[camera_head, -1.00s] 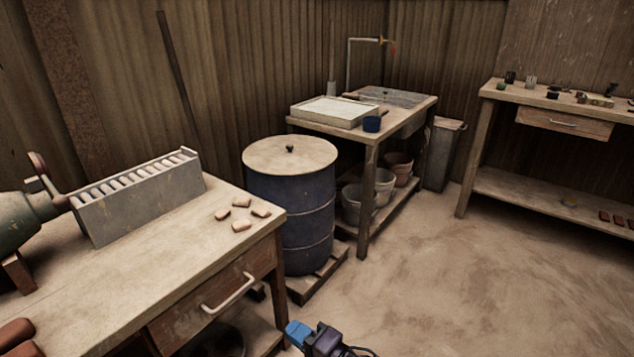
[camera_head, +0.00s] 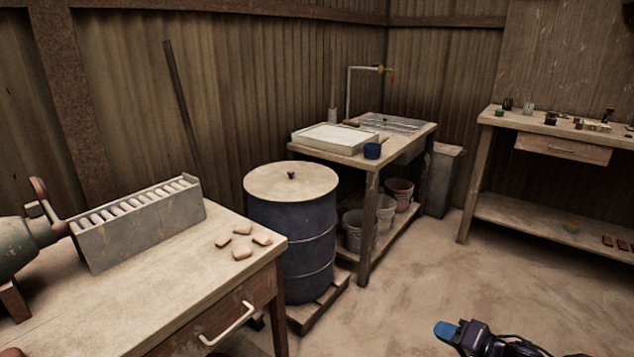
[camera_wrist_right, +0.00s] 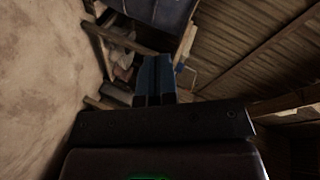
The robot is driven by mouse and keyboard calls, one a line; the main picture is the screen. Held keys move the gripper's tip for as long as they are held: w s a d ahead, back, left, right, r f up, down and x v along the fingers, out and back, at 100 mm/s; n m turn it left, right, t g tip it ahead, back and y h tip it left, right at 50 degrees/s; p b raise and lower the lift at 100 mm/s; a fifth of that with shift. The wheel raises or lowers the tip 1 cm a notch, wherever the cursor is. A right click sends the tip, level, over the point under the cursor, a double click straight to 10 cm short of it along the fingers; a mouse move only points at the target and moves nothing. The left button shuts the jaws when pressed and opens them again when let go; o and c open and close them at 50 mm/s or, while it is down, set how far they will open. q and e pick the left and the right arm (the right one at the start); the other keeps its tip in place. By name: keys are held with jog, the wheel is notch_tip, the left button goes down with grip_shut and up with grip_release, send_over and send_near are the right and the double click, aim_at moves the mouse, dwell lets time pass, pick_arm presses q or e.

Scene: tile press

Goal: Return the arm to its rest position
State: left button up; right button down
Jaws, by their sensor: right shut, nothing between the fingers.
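My right gripper (camera_head: 446,331) shows at the bottom right of the head view, over the bare floor and clear of the furniture. Its blue fingers are shut with nothing between them. In the right wrist view the shut blue fingers of the gripper (camera_wrist_right: 154,80) point toward the sink table and the corrugated wall, touching nothing. My left gripper is not in either view.
A wooden bench (camera_head: 150,310) with a slotted metal rack (camera_head: 140,225) and several small tiles (camera_head: 242,253) stands at left. A blue barrel (camera_head: 292,235), a sink table (camera_head: 365,165) and a right-hand workbench (camera_head: 490,165) stand behind. The floor (camera_head: 400,290) between is free.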

jog(key=s+d+f+n+h, duration=0.2)
jog(key=s+f+n, duration=0.1)
jog(key=s, duration=0.8)
jog(key=s+d+f+n+h, duration=0.15)
jog(key=s+f+n, duration=0.25)
jog(key=s, duration=0.6)
jog(key=s+d+r+n+g+h, duration=0.25)
jog(key=s+n, duration=0.25)
jog(key=s, duration=0.6)
jog(key=s+d+r+n+g+h, duration=0.1)
jog(key=s+d+r+n, duration=0.25)
jog(key=s, duration=0.75)
jog(key=a+f+m+t+h, duration=0.2)
jog(key=a+f+m, duration=0.1)
jog(key=a+m, duration=0.7)
pick_arm(q)
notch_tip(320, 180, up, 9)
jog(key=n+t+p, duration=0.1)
jog(key=p, duration=1.1)
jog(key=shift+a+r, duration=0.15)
pick_arm(e)
notch_tip(320, 180, up, 10)
jog(key=a+t, duration=0.1)
jog(key=shift+w, duration=0.45)
